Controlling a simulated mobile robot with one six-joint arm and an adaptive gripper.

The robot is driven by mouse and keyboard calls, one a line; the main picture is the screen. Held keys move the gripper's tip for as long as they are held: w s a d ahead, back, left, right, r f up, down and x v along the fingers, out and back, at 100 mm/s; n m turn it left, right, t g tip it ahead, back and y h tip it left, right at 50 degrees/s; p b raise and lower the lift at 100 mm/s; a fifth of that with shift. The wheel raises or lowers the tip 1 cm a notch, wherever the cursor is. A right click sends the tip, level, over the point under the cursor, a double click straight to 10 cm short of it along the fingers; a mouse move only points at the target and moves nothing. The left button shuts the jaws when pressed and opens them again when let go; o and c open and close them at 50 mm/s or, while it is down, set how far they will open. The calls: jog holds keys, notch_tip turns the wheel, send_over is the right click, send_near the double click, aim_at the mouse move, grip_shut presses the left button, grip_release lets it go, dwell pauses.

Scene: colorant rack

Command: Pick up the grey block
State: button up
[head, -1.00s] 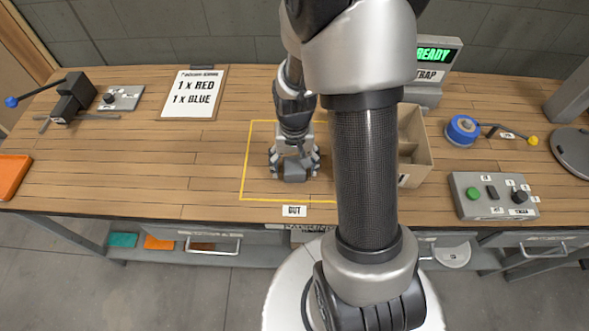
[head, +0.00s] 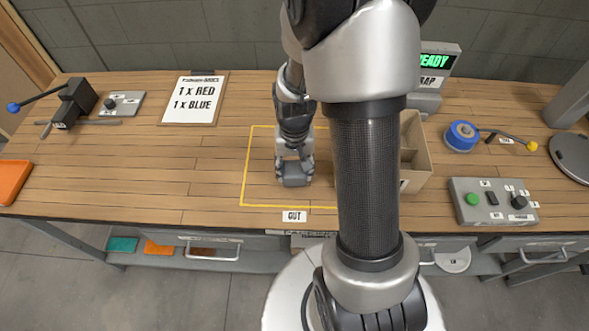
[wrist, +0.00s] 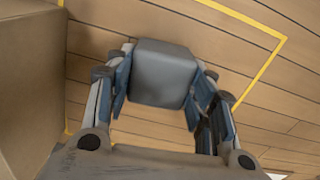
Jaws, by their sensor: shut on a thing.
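My arm hides part of the outlined area's right side.
A cardboard box (head: 417,181) with compartments stands close to the right of my gripper. Further right are a control box (head: 493,203) and a blue spool (head: 461,135). A clipboard (head: 193,116) lies at the back left. The bench left of the outline is mostly clear.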

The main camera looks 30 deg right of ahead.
aim_at(294, 168)
notch_tip(294, 168, up, 18)
jog(key=p, duration=0.6)
jog(key=w+a+f+n, duration=0.5)
jog(key=w+a+f, duration=0.1)
jog(key=a, duration=0.4)
jog(key=shift+a+f+n, duration=0.4)
jog(key=shift+f, duration=0.3)
jog(key=shift+d, duration=0.1)
